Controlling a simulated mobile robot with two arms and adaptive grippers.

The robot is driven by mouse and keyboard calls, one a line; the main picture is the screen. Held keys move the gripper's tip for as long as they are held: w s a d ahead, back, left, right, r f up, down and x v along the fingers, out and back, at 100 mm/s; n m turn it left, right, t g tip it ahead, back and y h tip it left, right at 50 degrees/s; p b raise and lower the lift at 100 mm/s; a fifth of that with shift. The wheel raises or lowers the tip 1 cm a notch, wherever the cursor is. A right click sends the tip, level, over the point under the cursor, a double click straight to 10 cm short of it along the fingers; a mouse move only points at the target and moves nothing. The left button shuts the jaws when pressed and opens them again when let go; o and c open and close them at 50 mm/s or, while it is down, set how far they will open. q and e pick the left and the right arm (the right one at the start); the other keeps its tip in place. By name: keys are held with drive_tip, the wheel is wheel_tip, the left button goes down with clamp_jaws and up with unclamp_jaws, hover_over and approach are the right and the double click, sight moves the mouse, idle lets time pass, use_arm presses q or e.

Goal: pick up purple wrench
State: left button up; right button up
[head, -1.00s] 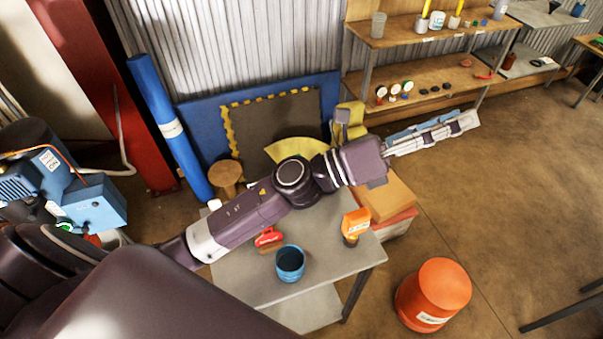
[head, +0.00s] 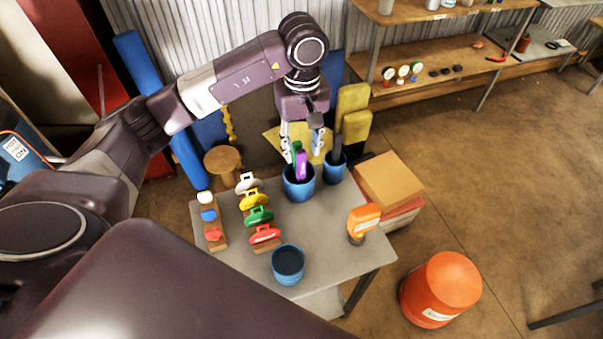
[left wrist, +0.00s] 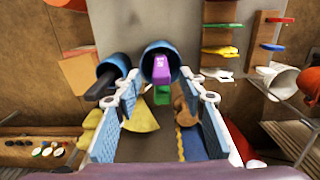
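The purple wrench (head: 301,165) stands upright in a blue pot (head: 299,188) on the grey table, beside a green item (head: 295,150) in the same pot. My left gripper (head: 302,142) is above this pot, pointing down, with its fingers spread and empty. In the left wrist view the purple wrench (left wrist: 161,69) lies between and just beyond the two open fingertips (left wrist: 166,93). The pot hides the wrench's lower part. My right gripper is not in view.
A second blue pot (head: 335,172) with a dark item stands close on the right. An empty-looking blue pot (head: 288,262) is at the front. Racks with coloured pieces (head: 260,214) stand left. An orange-and-white tool (head: 362,222) is at the right edge of the grey table (head: 330,225).

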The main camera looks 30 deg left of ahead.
sight(301, 168)
use_arm(q)
drive_tip(key=shift+s+d+f, duration=0.1)
drive_tip(key=shift+s+f, duration=0.05)
drive_tip(key=shift+f, duration=0.2)
wheel_tip(301, 168, down, 6)
drive_tip(key=p, duration=0.3)
drive_tip(key=shift+f, duration=0.5)
clamp_jaws()
